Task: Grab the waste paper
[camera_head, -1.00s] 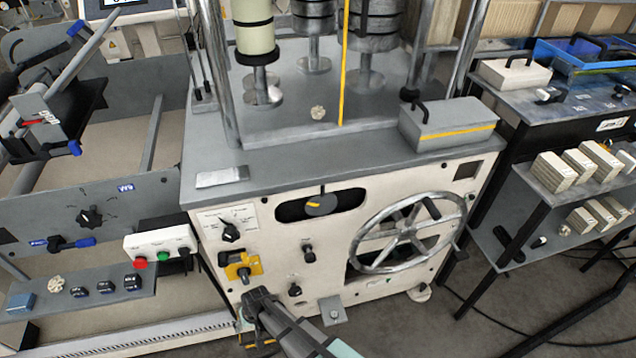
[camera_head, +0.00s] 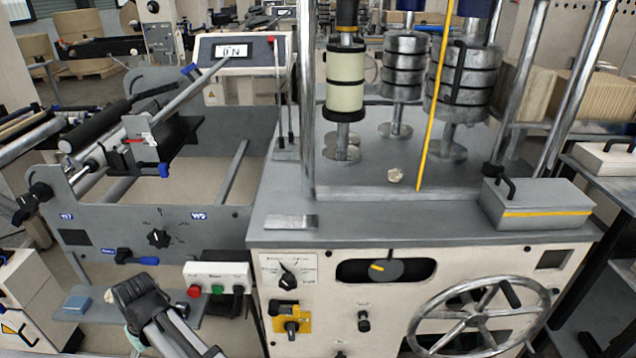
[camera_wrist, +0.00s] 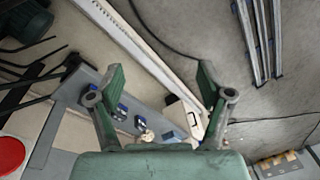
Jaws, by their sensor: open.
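A small crumpled cream paper ball (camera_head: 108,297) shows on the low grey shelf (camera_head: 180,322) at the lower left of the head view, partly beside my dark arm. A crumpled paper ball (camera_wrist: 146,136) also shows in the wrist view, just ahead of the gripper's body and between the finger bases. A second crumpled ball (camera_head: 395,175) lies on the grey machine top. My gripper (camera_wrist: 160,82) has its two green fingers spread wide, with nothing held between them. In the head view my arm hides part of the shelf, and I cannot make out the fingers there.
A blue block (camera_head: 76,303) lies on the shelf left of the paper. A white button box (camera_head: 217,278) stands above the shelf. A grey box with a handle (camera_head: 536,205), a handwheel (camera_head: 478,318) and steel posts are to the right.

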